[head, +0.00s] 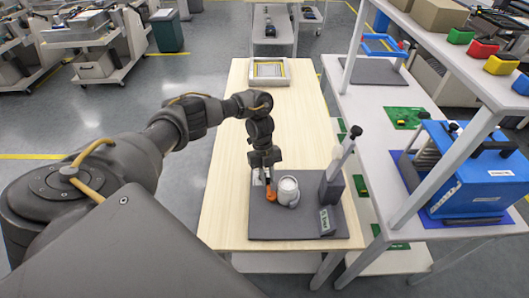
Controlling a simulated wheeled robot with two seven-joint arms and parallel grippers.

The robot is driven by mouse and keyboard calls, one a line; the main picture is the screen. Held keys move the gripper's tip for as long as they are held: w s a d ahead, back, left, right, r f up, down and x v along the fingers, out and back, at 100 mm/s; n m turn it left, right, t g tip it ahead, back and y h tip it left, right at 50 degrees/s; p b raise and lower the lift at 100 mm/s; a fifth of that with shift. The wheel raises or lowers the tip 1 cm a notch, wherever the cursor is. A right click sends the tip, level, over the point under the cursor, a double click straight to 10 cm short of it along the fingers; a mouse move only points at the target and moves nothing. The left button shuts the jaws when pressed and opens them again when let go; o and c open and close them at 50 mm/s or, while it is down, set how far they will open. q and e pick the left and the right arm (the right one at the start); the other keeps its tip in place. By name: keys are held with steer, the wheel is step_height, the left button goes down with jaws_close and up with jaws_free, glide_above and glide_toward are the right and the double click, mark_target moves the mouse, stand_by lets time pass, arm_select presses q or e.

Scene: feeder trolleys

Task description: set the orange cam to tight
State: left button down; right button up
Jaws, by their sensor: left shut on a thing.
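The orange cam (271,193) stands on a dark grey base plate (285,228) on the light wooden table. My left gripper (268,177) reaches down from above and is shut on the cam at its upper end. Right next to the cam, on its right, is a white round cylinder (288,190). The cam's marks and exact turn are too small to read, and the gripper hides its top. My right gripper is not in view.
A grey block with a tilted black-knobbed lever (345,150) stands at the plate's right. A small label (325,219) sits at its front. A tray (269,72) lies at the table's far end, with bare wood (290,115) between. Shelving with a blue box (470,180) stands right.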

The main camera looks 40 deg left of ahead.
arm_select(q)
steer(key=shift+w+d+m, duration=0.2)
steer(key=shift+m, duration=0.3)
steer(key=c, duration=1.3)
jaws_free()
steer(key=shift+d, duration=0.1)
steer(key=v, duration=1)
steer(key=shift+w+r, duration=0.3)
steer(key=shift+r, duration=0.05)
